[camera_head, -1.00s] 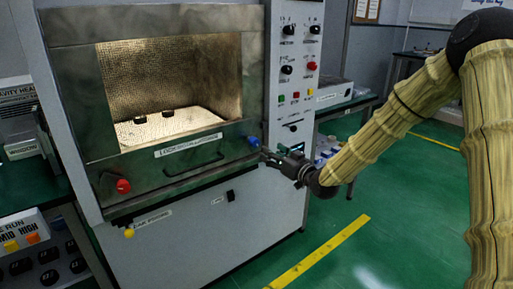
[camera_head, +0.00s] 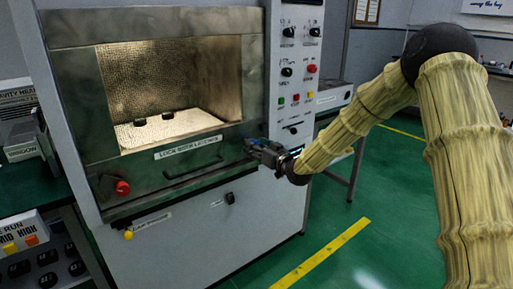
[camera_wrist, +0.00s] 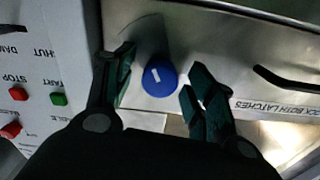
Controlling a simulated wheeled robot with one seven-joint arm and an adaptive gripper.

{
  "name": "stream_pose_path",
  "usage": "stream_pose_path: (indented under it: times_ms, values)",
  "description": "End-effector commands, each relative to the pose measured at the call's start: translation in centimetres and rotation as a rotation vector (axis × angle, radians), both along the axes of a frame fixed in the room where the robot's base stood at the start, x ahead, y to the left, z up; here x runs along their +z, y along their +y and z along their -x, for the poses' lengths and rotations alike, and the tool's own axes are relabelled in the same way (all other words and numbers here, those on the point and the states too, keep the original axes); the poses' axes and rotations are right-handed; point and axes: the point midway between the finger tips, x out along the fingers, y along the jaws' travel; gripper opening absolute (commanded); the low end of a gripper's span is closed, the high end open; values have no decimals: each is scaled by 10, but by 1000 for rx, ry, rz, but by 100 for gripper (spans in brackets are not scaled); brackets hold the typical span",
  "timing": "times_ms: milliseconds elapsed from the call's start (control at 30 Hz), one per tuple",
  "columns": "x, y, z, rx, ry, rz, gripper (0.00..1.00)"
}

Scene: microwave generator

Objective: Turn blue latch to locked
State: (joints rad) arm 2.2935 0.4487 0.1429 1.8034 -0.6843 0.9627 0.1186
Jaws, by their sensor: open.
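The blue latch (camera_wrist: 160,76) is a round blue knob with a white mark, on the metal door panel. In the wrist view it sits between the two spread fingers of my gripper (camera_wrist: 158,84), which is open. I cannot tell whether either finger touches it. In the head view my gripper (camera_head: 254,146) is at the right end of the door's lower panel, and the blue latch is mostly hidden behind it. A red latch knob (camera_head: 122,187) is at the panel's left end.
A dark door handle (camera_head: 193,165) and a "lock both latches" label (camera_wrist: 275,112) are beside the blue latch. The control panel (camera_head: 298,70) with knobs and buttons stands just to the right. A yellow knob (camera_head: 129,234) is below the door. Green floor is open at front right.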

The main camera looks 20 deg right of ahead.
Motion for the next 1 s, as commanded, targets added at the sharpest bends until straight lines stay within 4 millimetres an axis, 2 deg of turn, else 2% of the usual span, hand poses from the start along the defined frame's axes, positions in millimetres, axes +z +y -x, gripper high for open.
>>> stream_pose_path:
  times_ms: [67,333,667,1000]
  values:
    - [0,0,0,0,0,0,55]
    - [0,0,0,0,0,0,9]
    - [-1,-1,0,-1,-10,30,9]
    - [-2,-1,1,0,-82,232,9]
